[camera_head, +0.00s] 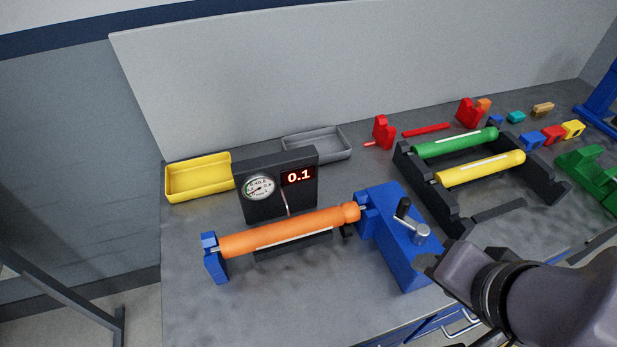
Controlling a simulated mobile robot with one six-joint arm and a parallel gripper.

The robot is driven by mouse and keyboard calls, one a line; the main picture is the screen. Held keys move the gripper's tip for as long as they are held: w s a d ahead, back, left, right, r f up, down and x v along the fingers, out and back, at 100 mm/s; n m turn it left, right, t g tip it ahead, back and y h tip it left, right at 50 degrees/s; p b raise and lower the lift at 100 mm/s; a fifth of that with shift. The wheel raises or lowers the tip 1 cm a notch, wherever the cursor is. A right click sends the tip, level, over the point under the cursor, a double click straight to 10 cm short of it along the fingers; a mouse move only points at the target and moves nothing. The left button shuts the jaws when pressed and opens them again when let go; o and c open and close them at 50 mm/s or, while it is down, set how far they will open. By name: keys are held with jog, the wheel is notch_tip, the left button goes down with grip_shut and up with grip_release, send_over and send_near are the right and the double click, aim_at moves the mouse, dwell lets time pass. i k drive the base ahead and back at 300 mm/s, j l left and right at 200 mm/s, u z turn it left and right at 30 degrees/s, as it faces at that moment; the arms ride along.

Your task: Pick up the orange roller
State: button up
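The orange roller (290,231) lies roughly level in a blue fixture, its left end at a small blue support (214,262) and its knobbed right end at a larger blue block with a crank (397,240). A pale strip runs along its lower side. My gripper (428,264) is at the lower right, beside the crank block in the picture and apart from the roller. Its fingers are mostly hidden, and whether they are open does not show. Nothing is seen held in it.
A black gauge box (276,185) reading 0.1 stands right behind the roller. A yellow tray (198,178) and grey tray (317,144) sit behind. A black rack (452,203) holds green (456,143) and yellow (481,168) rollers. The bench's front left is clear.

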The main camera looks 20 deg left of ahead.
aim_at(246, 242)
jog(key=j+u, duration=0.1)
jog(key=u, duration=1.1)
